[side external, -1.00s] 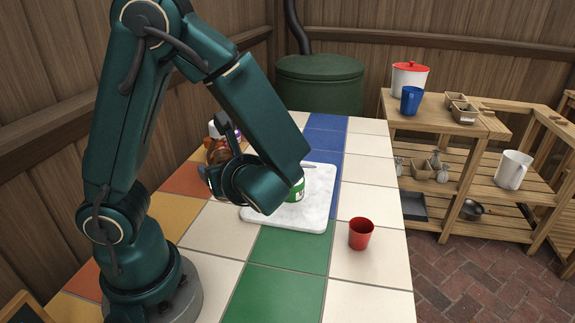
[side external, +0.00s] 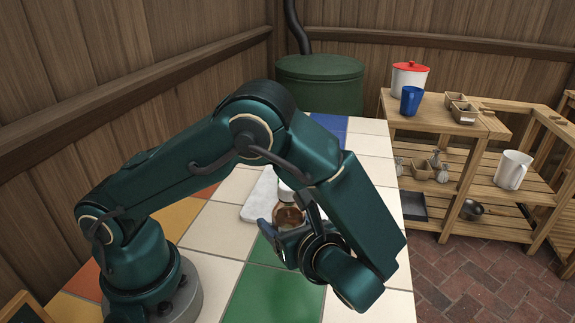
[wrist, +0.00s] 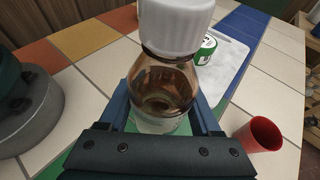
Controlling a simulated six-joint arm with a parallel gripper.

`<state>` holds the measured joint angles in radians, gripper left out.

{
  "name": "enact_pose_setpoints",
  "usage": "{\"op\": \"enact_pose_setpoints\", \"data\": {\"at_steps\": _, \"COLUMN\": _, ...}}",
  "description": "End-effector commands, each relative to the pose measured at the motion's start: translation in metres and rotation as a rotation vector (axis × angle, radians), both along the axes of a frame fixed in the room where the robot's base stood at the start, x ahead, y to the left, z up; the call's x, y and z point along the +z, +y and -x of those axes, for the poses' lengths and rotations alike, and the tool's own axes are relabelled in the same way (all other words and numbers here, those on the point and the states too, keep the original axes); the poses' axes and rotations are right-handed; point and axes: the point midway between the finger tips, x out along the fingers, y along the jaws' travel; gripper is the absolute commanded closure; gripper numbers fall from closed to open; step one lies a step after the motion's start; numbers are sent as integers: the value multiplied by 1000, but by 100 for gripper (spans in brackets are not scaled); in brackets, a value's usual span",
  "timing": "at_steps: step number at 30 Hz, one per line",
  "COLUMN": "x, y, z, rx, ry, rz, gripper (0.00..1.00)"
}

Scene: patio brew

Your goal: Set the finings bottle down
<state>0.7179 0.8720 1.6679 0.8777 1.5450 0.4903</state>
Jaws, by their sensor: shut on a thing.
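The finings bottle (wrist: 165,82) is brown, see-through glass with a white cap, and it stands upright between my jaws in the wrist view. It also shows in the side external view (side external: 288,215), partly hidden by my wrist. My gripper (wrist: 165,122) is shut on the bottle, around its lower body. In the side external view my gripper (side external: 283,232) is over the green tiles, in front of the white board. Whether the bottle's base touches the tiles is hidden.
The white marble board (wrist: 232,62) holds a green-and-white tin (wrist: 207,45). A red cup (wrist: 257,135) stands close by, right of my gripper. Cream tiles (wrist: 110,85) to the left are clear. A wooden shelf (side external: 470,150) stands beyond the table.

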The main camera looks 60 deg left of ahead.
Motion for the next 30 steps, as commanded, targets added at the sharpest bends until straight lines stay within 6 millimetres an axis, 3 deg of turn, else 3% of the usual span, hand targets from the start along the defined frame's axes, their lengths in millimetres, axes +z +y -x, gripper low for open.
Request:
{"op": "enact_pose_setpoints", "data": {"at_steps": 12, "x": -39, "y": -2, "z": -1, "rx": -1, "ry": 1, "rz": -3, "gripper": 100}}
{"op": "enact_pose_setpoints", "data": {"at_steps": 25, "x": -44, "y": -2, "z": -1, "rx": 0, "ry": 1, "rz": -1, "gripper": 100}}
{"op": "enact_pose_setpoints", "data": {"at_steps": 26, "x": -45, "y": -2, "z": -1, "rx": 0, "ry": 1, "rz": 0, "gripper": 31}}
{"op": "enact_pose_setpoints", "data": {"at_steps": 28, "x": -45, "y": -2, "z": -1, "rx": -1, "ry": 1, "rz": 0, "gripper": 5}}
{"op": "enact_pose_setpoints", "data": {"at_steps": 30, "x": -45, "y": -2, "z": -1, "rx": -1, "ry": 1, "rz": 0, "gripper": 5}}
